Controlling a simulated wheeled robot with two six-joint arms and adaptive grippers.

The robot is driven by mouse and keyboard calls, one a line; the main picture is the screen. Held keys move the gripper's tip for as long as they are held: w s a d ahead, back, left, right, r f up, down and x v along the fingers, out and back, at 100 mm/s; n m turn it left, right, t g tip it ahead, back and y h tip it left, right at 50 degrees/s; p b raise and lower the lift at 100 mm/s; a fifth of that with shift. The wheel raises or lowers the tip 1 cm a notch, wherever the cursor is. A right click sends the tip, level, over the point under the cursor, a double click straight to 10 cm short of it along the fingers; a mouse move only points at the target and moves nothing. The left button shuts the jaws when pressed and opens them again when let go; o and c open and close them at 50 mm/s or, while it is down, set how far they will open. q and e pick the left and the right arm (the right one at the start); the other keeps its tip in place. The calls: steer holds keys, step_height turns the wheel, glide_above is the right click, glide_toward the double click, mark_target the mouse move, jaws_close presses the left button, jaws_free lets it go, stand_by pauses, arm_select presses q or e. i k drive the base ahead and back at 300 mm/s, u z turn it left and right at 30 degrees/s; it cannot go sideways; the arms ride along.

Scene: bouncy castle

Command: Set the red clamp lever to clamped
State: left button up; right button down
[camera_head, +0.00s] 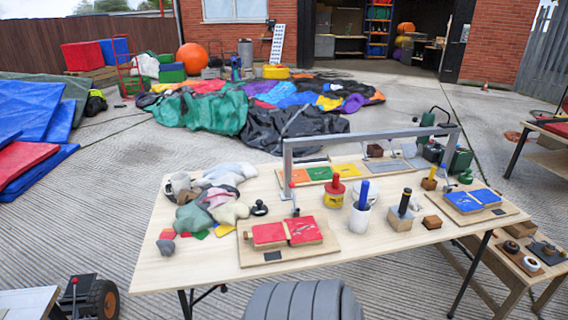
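A red two-part pad (270,235) lies on a wooden board (290,257) at the front middle of the table.
A grey metal frame (370,136) spans the table's back half. Red-yellow, blue and black-handled tools (362,195) stand just right of the red pad. A cloth pile (212,198) and a black knob (258,208) lie left. The table's front left (180,268) is bare.

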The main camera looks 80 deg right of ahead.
mark_target(292, 185)
steer(key=z, duration=0.65)
steer(key=i, duration=0.75)
steer(key=z, duration=1.1)
steer(key=i, duration=0.3)
steer(key=z, duration=0.3)
